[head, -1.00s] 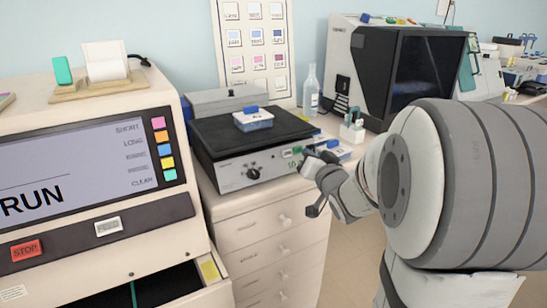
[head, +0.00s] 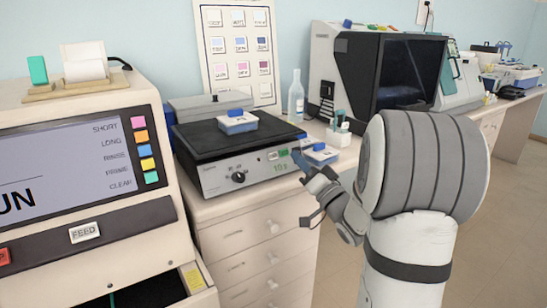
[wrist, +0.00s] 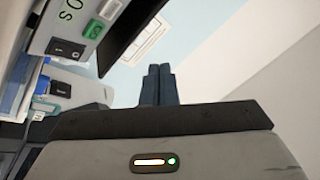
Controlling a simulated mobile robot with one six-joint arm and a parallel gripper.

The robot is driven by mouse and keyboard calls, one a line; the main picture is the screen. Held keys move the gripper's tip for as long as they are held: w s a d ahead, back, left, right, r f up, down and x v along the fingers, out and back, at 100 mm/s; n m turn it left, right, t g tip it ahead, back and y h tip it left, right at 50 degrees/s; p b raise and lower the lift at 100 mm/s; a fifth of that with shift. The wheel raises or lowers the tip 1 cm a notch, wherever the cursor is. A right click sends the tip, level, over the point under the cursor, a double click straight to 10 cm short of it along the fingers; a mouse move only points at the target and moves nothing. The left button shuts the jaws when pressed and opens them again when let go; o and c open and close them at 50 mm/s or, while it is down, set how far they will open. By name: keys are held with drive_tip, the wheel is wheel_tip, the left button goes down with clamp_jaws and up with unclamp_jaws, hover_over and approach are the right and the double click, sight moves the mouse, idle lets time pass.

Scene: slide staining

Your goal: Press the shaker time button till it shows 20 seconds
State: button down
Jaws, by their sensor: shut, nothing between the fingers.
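The shaker (head: 212,151) has a black top plate and a pale front panel with a black knob (head: 238,177). Green digits (head: 280,167) on the panel appear to read 10 s. A small green button (head: 272,155) is above them; the wrist view also shows this green button (wrist: 93,29), beside the sideways, partly cut-off digits and a black rocker switch (wrist: 65,48). My gripper (head: 299,158) is shut and empty, in front of the panel's right end. In the wrist view its dark fingertips (wrist: 158,70) are together and apart from the buttons.
A blue-lidded box (head: 237,125) sits on the shaker plate. Another blue-and-white box (head: 320,155) is close behind my fingertips. A bottle (head: 296,97) and a white rack (head: 339,133) stand behind. A large machine with a screen (head: 70,165) is at left. Floor is free at right.

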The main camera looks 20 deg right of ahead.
sight(273, 156)
drive_tip(key=shift+w+a+f+b, duration=0.3)
drive_tip(key=shift+w+f, duration=0.25)
drive_tip(key=shift+w, duration=0.75)
drive_tip(key=shift+w+a+f+b, duration=0.2)
drive_tip(key=shift+w+a+f, duration=0.3)
drive_tip(key=shift+w, duration=0.85)
drive_tip(key=shift+w+a+f+b, duration=0.25)
drive_tip(key=shift+w+f, duration=0.35)
drive_tip(key=shift+w, duration=0.7)
drive_tip(key=shift+w+a+f+b, duration=0.1)
drive_tip(key=shift+w+f+b, duration=0.05)
drive_tip(key=shift+w+b, duration=0.25)
drive_tip(key=shift+w+a+f, duration=0.1)
drive_tip(key=shift+w, duration=0.15)
drive_tip(key=shift+s, duration=0.1)
drive_tip(key=shift+s+d+r+b, duration=0.25)
drive_tip(key=shift+s+b, duration=0.1)
drive_tip(key=shift+s, duration=0.25)
